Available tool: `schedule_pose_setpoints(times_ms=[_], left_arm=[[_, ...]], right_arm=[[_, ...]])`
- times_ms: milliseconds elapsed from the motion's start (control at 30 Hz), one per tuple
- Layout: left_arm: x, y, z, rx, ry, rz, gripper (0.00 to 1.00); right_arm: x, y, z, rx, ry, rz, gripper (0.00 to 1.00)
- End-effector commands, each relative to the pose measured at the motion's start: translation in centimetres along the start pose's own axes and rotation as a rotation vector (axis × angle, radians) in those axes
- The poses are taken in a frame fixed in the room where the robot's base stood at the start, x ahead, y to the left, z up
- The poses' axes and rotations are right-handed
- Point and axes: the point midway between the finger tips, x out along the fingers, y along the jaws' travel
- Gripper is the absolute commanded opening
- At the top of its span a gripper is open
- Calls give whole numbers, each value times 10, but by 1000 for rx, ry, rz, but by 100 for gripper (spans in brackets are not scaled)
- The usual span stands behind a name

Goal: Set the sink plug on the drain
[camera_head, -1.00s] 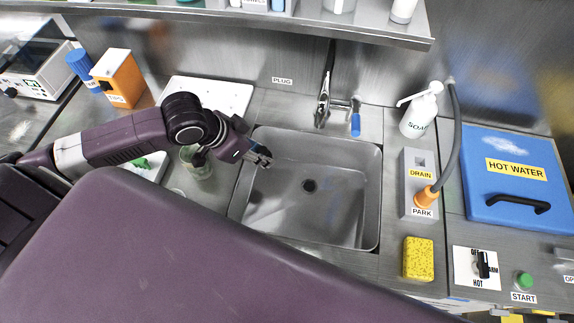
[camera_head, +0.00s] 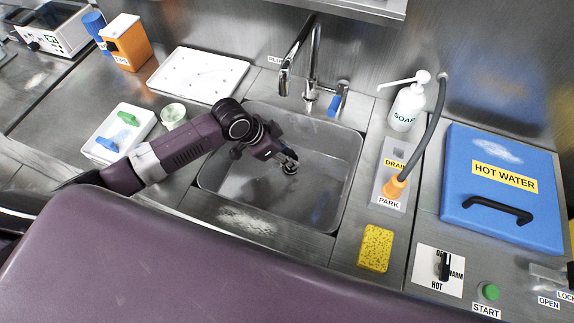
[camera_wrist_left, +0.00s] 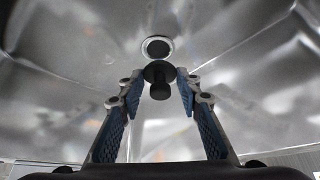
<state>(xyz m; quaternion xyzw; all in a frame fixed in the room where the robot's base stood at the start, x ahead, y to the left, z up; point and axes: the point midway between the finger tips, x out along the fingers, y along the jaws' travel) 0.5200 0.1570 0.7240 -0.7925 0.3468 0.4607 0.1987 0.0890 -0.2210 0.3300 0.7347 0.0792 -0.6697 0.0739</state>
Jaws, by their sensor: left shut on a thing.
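My left gripper (camera_head: 287,162) reaches down into the steel sink basin (camera_head: 215,180). It is shut on the dark sink plug, with a fingertip at each side of it. In the left wrist view the plug (camera_wrist_left: 159,79) has a round disc and a knob that points toward the camera. The drain (camera_wrist_left: 157,48) is a dark hole with a bright ring, just beyond the plug and slightly above it in the picture. A gap seems to lie between them. In the head view my gripper covers the drain. My right gripper is not in view.
The faucet (camera_head: 311,75) and a blue-handled tap (camera_head: 337,102) stand behind the sink. To the right are a soap bottle (camera_head: 406,108), a grey hose in an orange cone (camera_head: 396,186) and a yellow sponge (camera_head: 375,248). A green-rimmed cup (camera_head: 173,113) stands left of the sink.

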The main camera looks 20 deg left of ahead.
Motion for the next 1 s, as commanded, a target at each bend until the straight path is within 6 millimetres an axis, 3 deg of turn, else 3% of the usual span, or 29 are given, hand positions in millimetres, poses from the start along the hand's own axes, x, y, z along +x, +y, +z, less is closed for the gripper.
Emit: schedule_pose_setpoints(times_ms=[333,700,733,900,1000], left_arm=[[33,0,19,-2,1,0,8],[38,0,22,0,1,-1,8],[38,0,22,0,1,-1,33],[38,0,22,0,1,-1,49],[38,0,22,0,1,-1,49]], right_arm=[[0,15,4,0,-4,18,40],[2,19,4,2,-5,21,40],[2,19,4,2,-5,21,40],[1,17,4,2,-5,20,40],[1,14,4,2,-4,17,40]])
